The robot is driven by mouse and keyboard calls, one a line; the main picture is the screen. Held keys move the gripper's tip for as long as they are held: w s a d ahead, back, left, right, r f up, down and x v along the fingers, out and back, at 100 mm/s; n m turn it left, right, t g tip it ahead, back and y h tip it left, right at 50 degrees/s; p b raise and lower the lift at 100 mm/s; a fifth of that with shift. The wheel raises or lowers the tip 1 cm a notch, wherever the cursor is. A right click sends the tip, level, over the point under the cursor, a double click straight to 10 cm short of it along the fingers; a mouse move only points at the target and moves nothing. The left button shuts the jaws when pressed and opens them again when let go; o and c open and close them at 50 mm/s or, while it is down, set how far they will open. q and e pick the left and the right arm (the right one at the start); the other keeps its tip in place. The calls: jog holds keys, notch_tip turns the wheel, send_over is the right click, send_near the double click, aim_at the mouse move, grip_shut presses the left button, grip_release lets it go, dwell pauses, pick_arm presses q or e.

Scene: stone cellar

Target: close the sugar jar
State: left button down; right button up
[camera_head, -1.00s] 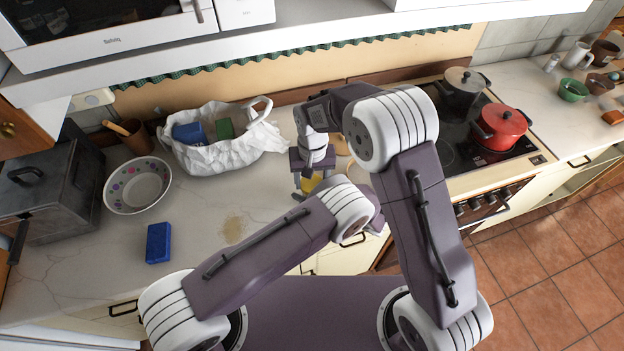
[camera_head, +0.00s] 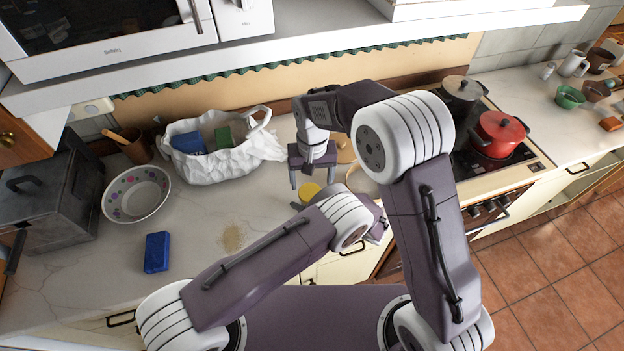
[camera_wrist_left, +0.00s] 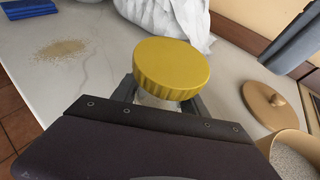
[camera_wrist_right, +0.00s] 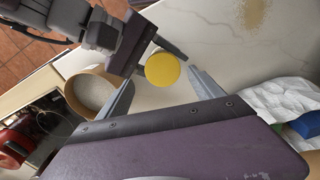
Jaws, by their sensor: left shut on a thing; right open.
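A clear jar (camera_wrist_left: 150,99) with a ridged yellow lid (camera_wrist_left: 172,68) stands between the fingers of my left gripper (camera_wrist_left: 163,94), which is shut on the jar below the lid. The lid looks slightly tilted in that view; I cannot tell whether it is fully seated. The yellow lid also shows in the head view (camera_head: 309,192) and right wrist view (camera_wrist_right: 162,69). My right gripper (camera_head: 312,183) is open and empty, pointing down above the lid, its fingers to either side and apart from it. The jar body is mostly hidden in the head view.
A round tan canister (camera_wrist_left: 288,143) of white grains stands open near the jar, its knobbed lid (camera_wrist_left: 266,104) beside it. Spilled grains (camera_head: 232,237), a blue block (camera_head: 157,252), a bowl (camera_head: 137,194) and a white bag (camera_head: 228,158) are left. A red pot (camera_head: 497,133) is on the hob.

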aim_at(310, 192)
jog(key=n, duration=0.3)
jog(key=shift+s+r, duration=0.2)
jog(key=shift+s, duration=0.05)
jog(key=shift+r+n, duration=0.4)
jog(key=shift+n, duration=0.7)
jog(key=shift+r+n, duration=0.4)
jog(key=shift+n, duration=0.2)
jog(key=shift+w+a+r, duration=0.15)
jog(key=shift+w+r, duration=0.2)
jog(key=shift+r, duration=0.2)
jog(key=shift+f, duration=0.1)
notch_tip(310, 192, down, 8)
jog(key=shift+a+r, duration=0.1)
